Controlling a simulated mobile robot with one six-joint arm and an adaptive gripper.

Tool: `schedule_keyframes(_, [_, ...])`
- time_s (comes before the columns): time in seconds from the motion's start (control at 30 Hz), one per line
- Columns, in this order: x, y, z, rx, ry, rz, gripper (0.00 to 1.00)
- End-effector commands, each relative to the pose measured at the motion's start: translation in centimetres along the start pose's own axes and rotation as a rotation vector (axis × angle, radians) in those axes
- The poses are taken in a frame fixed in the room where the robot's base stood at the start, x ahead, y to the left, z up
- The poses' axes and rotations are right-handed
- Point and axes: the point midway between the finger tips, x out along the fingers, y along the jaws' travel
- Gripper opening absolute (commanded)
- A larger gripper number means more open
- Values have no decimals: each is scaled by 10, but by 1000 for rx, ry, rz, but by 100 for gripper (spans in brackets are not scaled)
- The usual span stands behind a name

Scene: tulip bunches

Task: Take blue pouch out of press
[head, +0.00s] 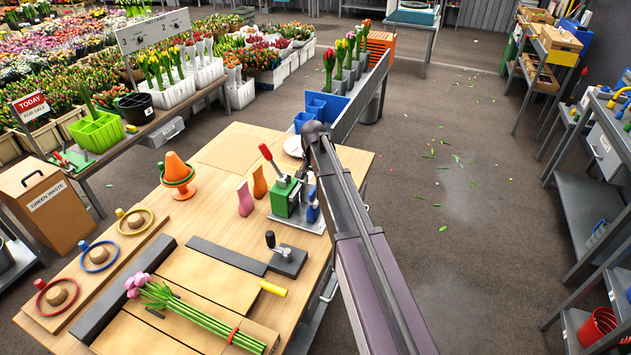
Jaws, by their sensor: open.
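The press (286,196) is a small green stand with a red lever, on a grey base plate near the right edge of the wooden table. The blue pouch (313,206) is at the right side of the press, partly covered by my arm. I cannot tell whether it touches the press jaws. My arm reaches in from the bottom right, over the table edge. My gripper (308,178) shows only as small grey parts just above the pouch, mostly hidden behind the arm. It is open; its contact with the pouch cannot be made out.
A pink pouch (245,199) and an orange pouch (260,182) stand left of the press. A small grey device with a black knob (287,260) sits in front. Tied tulips (190,315) lie nearer. An orange cone (177,172) stands at the left.

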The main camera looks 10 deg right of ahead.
Motion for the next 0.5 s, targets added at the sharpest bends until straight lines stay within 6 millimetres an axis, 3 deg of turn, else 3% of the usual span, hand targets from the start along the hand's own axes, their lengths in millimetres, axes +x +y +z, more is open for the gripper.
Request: schedule_keyframes(0.5, [42,-1,0,-1,0,0,57])
